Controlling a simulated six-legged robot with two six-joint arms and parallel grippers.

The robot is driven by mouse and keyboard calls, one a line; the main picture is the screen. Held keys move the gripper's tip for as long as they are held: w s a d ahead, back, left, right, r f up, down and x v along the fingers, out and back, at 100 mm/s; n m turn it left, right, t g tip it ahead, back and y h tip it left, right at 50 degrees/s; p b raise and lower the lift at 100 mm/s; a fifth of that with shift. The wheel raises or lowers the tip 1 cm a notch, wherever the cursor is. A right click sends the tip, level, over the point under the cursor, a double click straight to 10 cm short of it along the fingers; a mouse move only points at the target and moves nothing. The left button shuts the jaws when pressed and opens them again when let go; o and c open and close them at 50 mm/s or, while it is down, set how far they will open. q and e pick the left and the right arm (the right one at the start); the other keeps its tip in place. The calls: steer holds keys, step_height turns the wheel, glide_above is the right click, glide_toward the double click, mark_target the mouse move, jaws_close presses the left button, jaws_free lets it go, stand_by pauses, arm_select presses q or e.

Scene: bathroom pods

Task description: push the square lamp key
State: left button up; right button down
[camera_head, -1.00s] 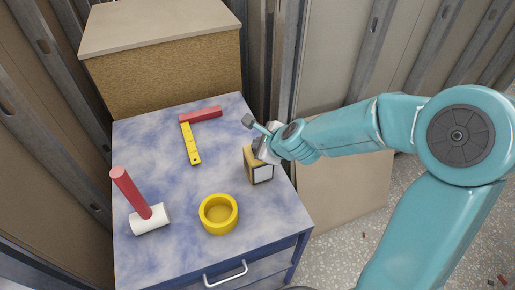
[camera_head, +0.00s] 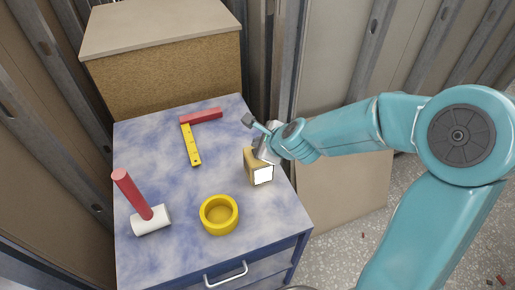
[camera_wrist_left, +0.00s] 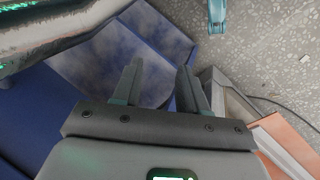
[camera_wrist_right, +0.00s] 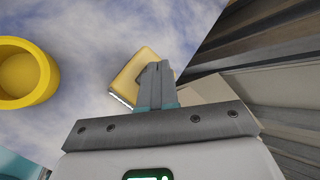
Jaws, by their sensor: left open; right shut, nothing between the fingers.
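The lamp is a small yellow box (camera_head: 252,166) with a square white front panel (camera_head: 263,175), which glows bright white. It stands on the right part of the blue cabinet top. My right gripper (camera_head: 262,152) is shut and empty, its fingertips at the top of the lamp. In the right wrist view the closed fingers (camera_wrist_right: 158,68) overlap the yellow lamp (camera_wrist_right: 130,76), and its lit edge shows. The fingers hide any key on top, and I cannot tell if they touch it. My left gripper (camera_wrist_left: 161,68) is open and empty, away from the lamp.
On the blue cabinet top (camera_head: 170,180) are a yellow ring-shaped bowl (camera_head: 219,229), a mallet with a red handle (camera_head: 131,192) and white head, and a yellow-and-red square (camera_head: 191,145). A brown box (camera_head: 165,75) stands behind. Metal wall panels are close by.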

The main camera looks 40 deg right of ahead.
step_height(320, 180, up, 6)
steer(key=p, duration=0.5)
steer(key=shift+p, duration=0.4)
steer(key=shift+s, duration=0.1)
